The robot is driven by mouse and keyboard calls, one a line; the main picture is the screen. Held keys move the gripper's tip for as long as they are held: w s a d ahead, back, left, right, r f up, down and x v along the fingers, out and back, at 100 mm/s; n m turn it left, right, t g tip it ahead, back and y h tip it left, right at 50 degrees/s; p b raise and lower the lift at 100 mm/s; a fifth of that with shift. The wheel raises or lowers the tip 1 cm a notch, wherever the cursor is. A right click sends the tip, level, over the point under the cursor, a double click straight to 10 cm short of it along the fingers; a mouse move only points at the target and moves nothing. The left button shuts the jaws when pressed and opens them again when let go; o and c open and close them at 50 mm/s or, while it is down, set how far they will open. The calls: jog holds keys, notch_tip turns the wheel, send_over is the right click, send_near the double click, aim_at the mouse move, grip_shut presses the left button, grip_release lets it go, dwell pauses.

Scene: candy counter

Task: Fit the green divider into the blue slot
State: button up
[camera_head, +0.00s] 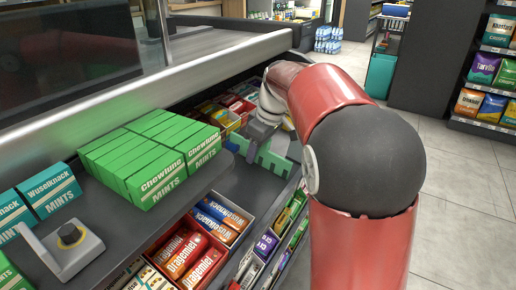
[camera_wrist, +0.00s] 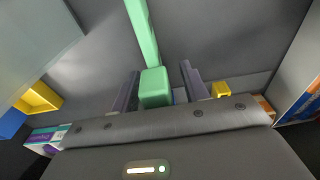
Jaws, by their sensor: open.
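The green divider (camera_head: 272,160) stands in the dark shelf gap in the middle of the head view, right of the stacked mint boxes. In the wrist view the divider (camera_wrist: 154,88) shows as a green block with a long green strip running up the picture. My gripper (camera_wrist: 160,74) is open, with one dark finger on each side of the green block. In the head view my gripper (camera_head: 262,136) is at the divider's upper part, partly hidden by my arm. A blue piece (camera_wrist: 11,124) shows at the wrist view's left edge; I cannot tell whether it is the blue slot.
Green mint boxes (camera_head: 150,150) stack on the counter at left. Candy trays (camera_head: 222,218) fill the shelf below, with more candy boxes (camera_head: 215,112) behind. Yellow pieces (camera_wrist: 40,97) show on both sides in the wrist view.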

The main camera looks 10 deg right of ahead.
jog(key=p+v, duration=0.1)
jog(key=v, duration=0.5)
jog(key=shift+s+d+r, duration=0.1)
jog(key=shift+d+r, duration=0.05)
jog(key=shift+r, duration=0.25)
jog(key=shift+s+r, duration=0.1)
jog(key=shift+r, duration=0.4)
